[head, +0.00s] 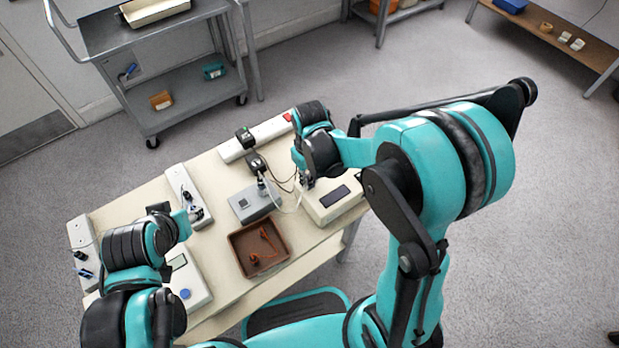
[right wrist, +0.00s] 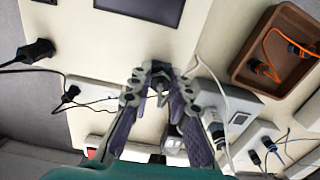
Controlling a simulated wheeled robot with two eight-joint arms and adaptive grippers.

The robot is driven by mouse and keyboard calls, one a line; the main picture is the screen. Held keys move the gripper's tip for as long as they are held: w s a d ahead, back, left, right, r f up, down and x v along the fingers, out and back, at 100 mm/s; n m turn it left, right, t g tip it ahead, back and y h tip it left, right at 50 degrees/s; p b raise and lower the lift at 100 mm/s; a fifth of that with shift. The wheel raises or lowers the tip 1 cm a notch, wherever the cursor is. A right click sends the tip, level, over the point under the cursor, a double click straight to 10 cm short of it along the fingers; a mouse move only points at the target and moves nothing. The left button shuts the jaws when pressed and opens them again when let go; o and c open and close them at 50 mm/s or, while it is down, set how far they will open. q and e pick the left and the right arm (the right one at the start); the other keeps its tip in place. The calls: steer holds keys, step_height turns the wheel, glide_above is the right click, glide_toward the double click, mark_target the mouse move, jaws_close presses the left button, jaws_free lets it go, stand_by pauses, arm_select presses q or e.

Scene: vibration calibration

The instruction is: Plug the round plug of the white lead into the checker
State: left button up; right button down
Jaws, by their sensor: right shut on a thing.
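The checker is a white box with a dark display (head: 330,200), at the right end of the table. Its pale top (right wrist: 115,32) fills the upper part of the right wrist view. My right gripper (head: 306,181) is beside the checker's left end. In the right wrist view my right gripper (right wrist: 160,72) is shut on the small round plug (right wrist: 161,88), which is mostly hidden between the fingers. The white lead (head: 289,209) loops beside the grey box (head: 253,203). My left gripper (head: 190,212) is at the table's left; its fingertips are unclear.
A brown tray (head: 238,248) holding an orange lead lies in front of the grey box. A white power strip (head: 271,130) with black adapters runs along the back. A white device with a blue button (head: 185,293) stands at the front left.

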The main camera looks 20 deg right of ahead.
steer(key=c, duration=1.3)
jaws_free()
steer(key=shift+c, duration=0.2)
steer(key=shift+r, duration=0.2)
steer(key=shift+r+p, duration=1.95)
steer(key=shift+r, duration=0.4)
step_height(320, 180, up, 12)
steer(key=s+d+m+t, duration=0.4)
steer(key=s+t, duration=0.3)
steer(key=s, duration=0.3)
steer(key=shift+s+d+r, duration=0.15)
steer(key=shift+d+r, duration=0.1)
steer(key=shift+d, duration=0.1)
